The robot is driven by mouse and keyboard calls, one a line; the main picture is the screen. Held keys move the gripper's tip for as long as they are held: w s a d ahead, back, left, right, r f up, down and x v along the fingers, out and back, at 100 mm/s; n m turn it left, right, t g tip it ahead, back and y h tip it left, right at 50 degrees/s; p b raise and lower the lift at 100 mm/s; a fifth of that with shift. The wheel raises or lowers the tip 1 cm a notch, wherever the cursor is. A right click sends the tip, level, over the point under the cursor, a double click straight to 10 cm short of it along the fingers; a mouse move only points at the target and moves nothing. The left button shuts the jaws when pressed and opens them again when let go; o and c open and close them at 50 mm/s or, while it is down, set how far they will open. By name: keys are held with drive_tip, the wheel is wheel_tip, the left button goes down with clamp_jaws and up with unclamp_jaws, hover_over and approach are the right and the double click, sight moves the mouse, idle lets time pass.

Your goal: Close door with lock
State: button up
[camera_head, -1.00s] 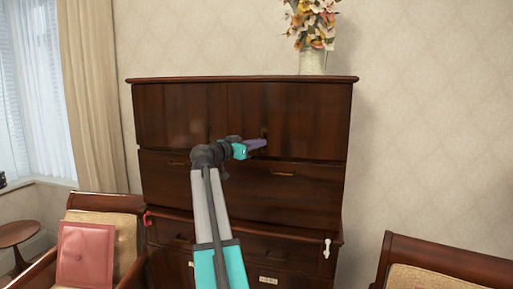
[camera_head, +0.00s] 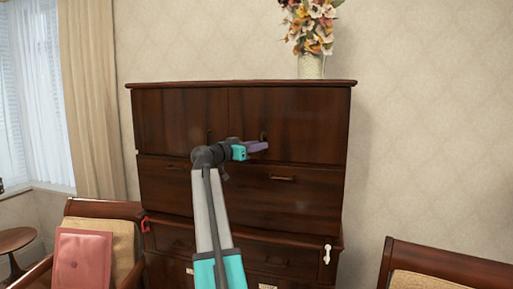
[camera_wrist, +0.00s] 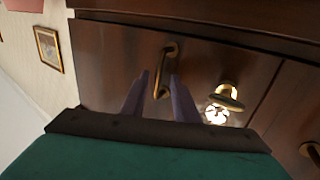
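The dark wooden cabinet (camera_head: 292,210) has two upper doors side by side. The right upper door (camera_head: 305,120) looks flush with the left upper door (camera_head: 170,118). My gripper (camera_head: 264,146) is in front of the right door's handle (camera_head: 263,135). In the wrist view, the purple fingers of my gripper (camera_wrist: 159,76) are apart, with a curved brass handle (camera_wrist: 169,50) at and between their tips. Contact with it cannot be told. A second brass fitting (camera_wrist: 228,95) with a bright spot below it sits to the right. No lock is clearly identifiable.
A flower vase (camera_head: 311,66) stands on the cabinet top. A drawer handle (camera_head: 283,178) is below the doors. Chairs stand at left (camera_head: 128,227) and right (camera_head: 430,278).

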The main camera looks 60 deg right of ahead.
drive_tip(key=shift+f, duration=0.1)
drive_tip(key=b+v, duration=0.4)
drive_tip(key=v, duration=0.9)
drive_tip(key=shift+a, duration=0.4)
